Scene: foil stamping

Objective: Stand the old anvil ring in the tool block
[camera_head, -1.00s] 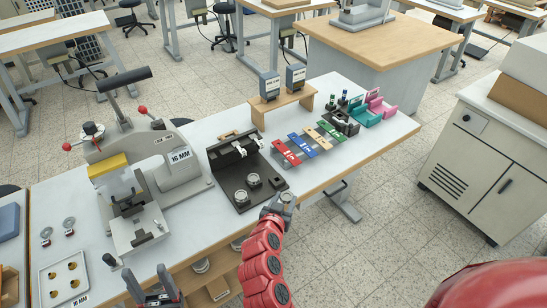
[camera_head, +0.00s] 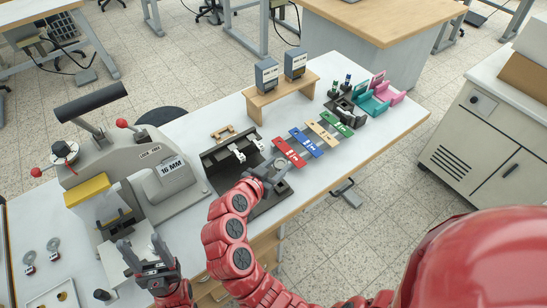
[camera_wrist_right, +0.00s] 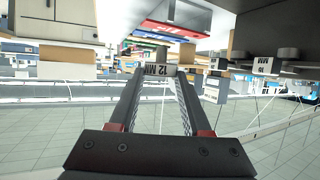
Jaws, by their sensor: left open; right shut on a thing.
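My right gripper (camera_head: 264,176) is shut on a small grey piece, seemingly the anvil ring. I cannot tell whether the held piece touches the block. A round silvery piece (camera_head: 284,187) shows beside the gripper. My left gripper (camera_head: 143,249) is open and empty, in front of the press.
The stamping press (camera_head: 155,180), marked "16 MM", stands left of the block. Coloured strips (camera_head: 306,142) lie right of it, and a wooden stand with two grey boxes (camera_head: 283,95) is behind. Two small round tools (camera_head: 41,257) lie at far left.

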